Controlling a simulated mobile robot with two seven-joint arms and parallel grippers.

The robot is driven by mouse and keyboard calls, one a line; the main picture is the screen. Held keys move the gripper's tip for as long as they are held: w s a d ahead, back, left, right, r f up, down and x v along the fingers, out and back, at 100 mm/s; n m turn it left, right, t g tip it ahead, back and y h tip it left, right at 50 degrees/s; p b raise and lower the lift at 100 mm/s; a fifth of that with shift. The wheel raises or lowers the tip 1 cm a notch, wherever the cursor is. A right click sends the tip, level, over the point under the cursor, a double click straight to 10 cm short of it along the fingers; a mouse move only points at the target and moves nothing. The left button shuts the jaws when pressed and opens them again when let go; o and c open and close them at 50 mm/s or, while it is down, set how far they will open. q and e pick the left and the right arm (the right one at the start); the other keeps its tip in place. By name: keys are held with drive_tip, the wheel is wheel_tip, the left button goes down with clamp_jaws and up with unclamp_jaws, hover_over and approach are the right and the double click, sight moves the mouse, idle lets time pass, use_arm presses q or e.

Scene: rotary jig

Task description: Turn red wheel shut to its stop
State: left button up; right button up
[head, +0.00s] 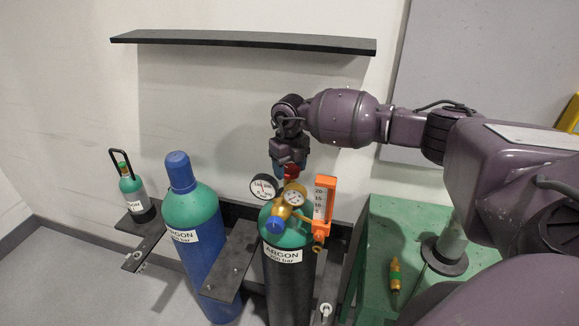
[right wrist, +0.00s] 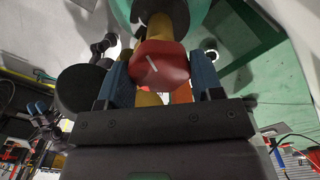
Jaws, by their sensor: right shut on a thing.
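The red wheel (right wrist: 160,68) sits on the brass valve of the dark argon cylinder (head: 286,285) with the green shoulder. In the head view only a small part of the red wheel (head: 291,170) shows below my right gripper (head: 288,168). My right gripper comes down from above. In the right wrist view its blue fingers (right wrist: 160,80) stand on both sides of the red wheel and are shut on it. A short white mark shows on the wheel's face.
The brass regulator (head: 293,195) carries two round gauges and an orange flowmeter (head: 324,205) at its right. A blue argon cylinder (head: 195,245) stands to the left, a small one (head: 132,195) beyond. A green table (head: 385,225) is at right; a dark shelf (head: 240,40) hangs above.

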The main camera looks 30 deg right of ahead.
sight(290, 168)
drive_tip(key=m+p, duration=0.1)
drive_tip(key=m, duration=0.5)
drive_tip(key=shift+r, duration=0.15)
drive_tip(key=m, duration=0.6)
drive_tip(key=shift+w+p, duration=0.1)
drive_tip(key=shift+p, duration=0.25)
drive_tip(key=o, duration=0.9)
drive_tip(key=shift+o, duration=0.2)
wheel_tip(290, 168, up, 7)
drive_tip(key=shift+r+b, duration=0.2)
drive_tip(key=shift+b, duration=0.3)
